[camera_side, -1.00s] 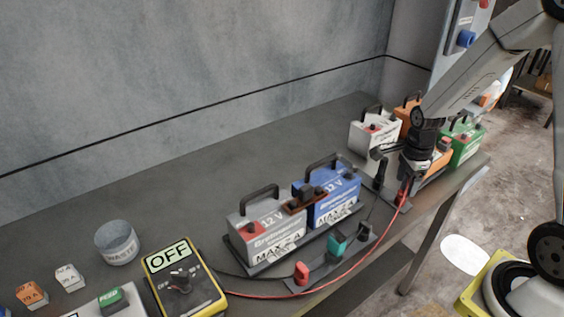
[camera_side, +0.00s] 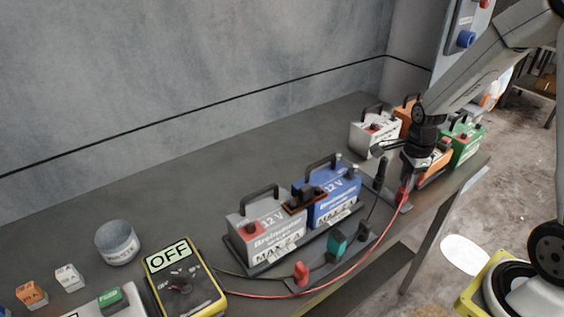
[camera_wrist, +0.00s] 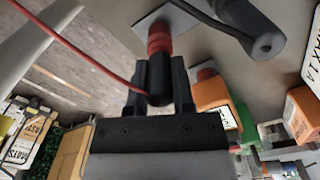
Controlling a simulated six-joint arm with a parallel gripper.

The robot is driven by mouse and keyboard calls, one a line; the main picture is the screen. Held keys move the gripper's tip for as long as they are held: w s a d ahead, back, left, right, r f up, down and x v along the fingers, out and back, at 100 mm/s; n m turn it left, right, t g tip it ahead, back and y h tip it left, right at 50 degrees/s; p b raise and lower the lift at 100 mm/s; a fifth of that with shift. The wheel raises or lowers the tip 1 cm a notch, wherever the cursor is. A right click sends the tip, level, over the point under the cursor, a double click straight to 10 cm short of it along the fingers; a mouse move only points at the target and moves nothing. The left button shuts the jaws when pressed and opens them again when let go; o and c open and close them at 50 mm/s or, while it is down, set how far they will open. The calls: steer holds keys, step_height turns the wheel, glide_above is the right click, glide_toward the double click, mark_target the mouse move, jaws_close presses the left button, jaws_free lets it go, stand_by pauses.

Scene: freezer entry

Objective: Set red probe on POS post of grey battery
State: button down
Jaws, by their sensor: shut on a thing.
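The grey battery (camera_side: 268,234) stands at the front left of a dark tray, with a black handle and a red-marked post (camera_side: 252,229) on top. My gripper (camera_side: 407,180) is away to its right, above the bench's right front part. It is shut on the red probe (camera_side: 404,192), whose red lead runs back toward the meter. In the wrist view the fingers (camera_wrist: 158,88) flank the probe's black part, with its red part (camera_wrist: 159,40) beyond. The probe appears upright at a small grey plate (camera_wrist: 185,22); whether its tip touches is unclear.
The blue battery (camera_side: 334,204) adjoins the grey one. A black probe (camera_side: 380,174) stands just left of my gripper. Red (camera_side: 302,272) and green (camera_side: 337,242) parts sit before the batteries. The yellow meter (camera_side: 183,281) reads OFF. More batteries (camera_side: 464,143) stand behind my gripper.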

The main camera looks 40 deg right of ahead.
steer(key=shift+r, duration=4.65)
steer(key=shift+r, duration=0.5)
steer(key=shift+r, duration=0.35)
steer(key=shift+r, duration=0.35)
steer(key=shift+r, duration=0.35)
steer(key=shift+r, duration=0.45)
